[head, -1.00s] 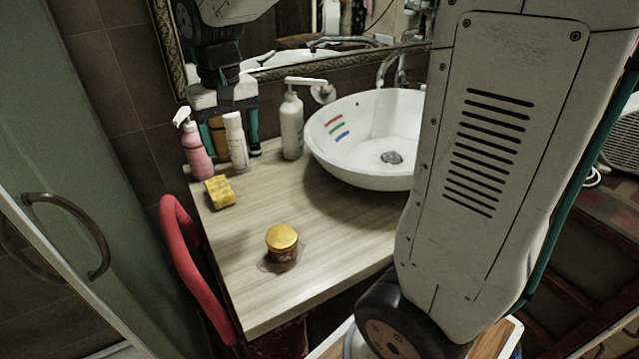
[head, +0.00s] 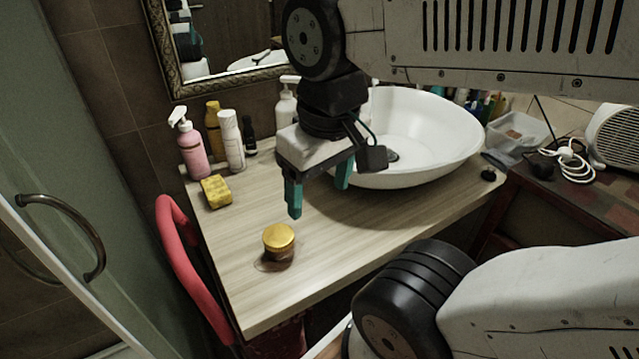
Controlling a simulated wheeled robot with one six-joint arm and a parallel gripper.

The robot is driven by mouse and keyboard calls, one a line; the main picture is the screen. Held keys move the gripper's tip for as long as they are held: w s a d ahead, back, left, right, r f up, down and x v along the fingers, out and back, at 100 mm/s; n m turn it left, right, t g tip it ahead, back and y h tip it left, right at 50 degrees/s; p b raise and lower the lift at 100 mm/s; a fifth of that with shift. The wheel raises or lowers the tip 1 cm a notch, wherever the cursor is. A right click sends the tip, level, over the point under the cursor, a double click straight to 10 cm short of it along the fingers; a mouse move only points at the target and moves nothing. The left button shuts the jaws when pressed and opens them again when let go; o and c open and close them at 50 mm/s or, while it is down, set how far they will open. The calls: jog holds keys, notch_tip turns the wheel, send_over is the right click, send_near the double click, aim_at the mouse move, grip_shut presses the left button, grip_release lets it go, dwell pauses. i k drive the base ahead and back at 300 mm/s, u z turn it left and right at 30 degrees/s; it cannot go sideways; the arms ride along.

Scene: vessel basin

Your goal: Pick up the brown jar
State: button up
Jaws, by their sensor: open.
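The brown jar (head: 278,245) has a gold lid and stands upright near the front of the wooden counter (head: 235,272). A wet-looking or glossy patch shows around its base. My gripper (head: 318,194) is open and empty, with its teal fingers pointing down. In the picture it is above and to the right of the jar, apart from it, in front of the white basin. The jar is not covered by my arm.
A yellow sponge (head: 216,191), a pink pump bottle (head: 190,147) and several other bottles stand at the back left. The white basin (head: 440,135) fills the right side. A red chair back (head: 180,255) is beside the left counter edge. The counter around the jar is clear.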

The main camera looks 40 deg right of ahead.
aim_at(286, 256)
jog(key=k, duration=1)
jog(key=u, duration=2.2)
jog(key=k, duration=1.05)
jog(key=z, duration=0.95)
jog(key=i, duration=1)
